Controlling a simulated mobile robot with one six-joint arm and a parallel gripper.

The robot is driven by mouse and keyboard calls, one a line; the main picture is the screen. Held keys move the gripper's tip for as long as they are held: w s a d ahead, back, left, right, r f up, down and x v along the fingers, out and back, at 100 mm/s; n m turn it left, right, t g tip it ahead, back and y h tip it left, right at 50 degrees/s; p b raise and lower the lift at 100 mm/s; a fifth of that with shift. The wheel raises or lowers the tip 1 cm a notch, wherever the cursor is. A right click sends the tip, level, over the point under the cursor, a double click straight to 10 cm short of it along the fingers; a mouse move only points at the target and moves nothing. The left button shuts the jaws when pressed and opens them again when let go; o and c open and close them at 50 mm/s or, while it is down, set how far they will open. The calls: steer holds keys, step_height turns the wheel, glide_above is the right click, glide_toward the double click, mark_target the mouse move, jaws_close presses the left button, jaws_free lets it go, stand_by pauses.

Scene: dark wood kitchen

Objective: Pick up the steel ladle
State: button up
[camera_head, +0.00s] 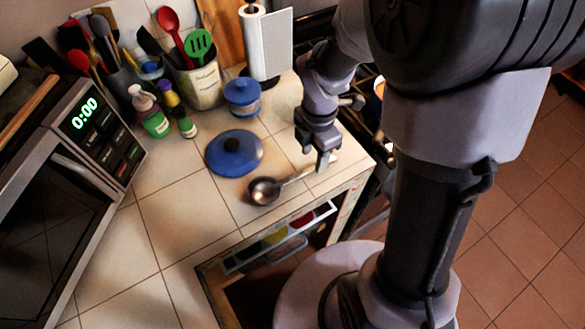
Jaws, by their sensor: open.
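The steel ladle (265,191) lies on the tiled counter near its front edge. Its round bowl is at the left and its handle runs up to the right, toward the counter's right corner. My gripper (323,162) is open and points down over the handle's right end. The fingers overlap the handle in this view, and I cannot tell whether they touch it or sit just above it. The handle's far end is partly hidden by the fingers.
A blue lid (233,153) lies close behind the ladle. A blue jar (242,97), a utensil crock (196,82), a paper towel roll (268,45) and small bottles (155,122) stand farther back. A microwave (75,170) is at left. An open drawer (280,238) sits below the counter edge.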

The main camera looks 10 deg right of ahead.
mark_target(310, 169)
steer(key=f+b, duration=0.1)
steer(key=f, duration=0.1)
steer(key=f+b, duration=0.1)
steer(key=f, duration=0.1)
steer(key=f+b, duration=0.1)
steer(key=f, duration=0.1)
steer(key=shift+w+a+f, duration=0.1)
steer(key=shift+w+a, duration=0.05)
steer(key=shift+w, duration=0.2)
steer(key=shift+r, duration=0.2)
jaws_close()
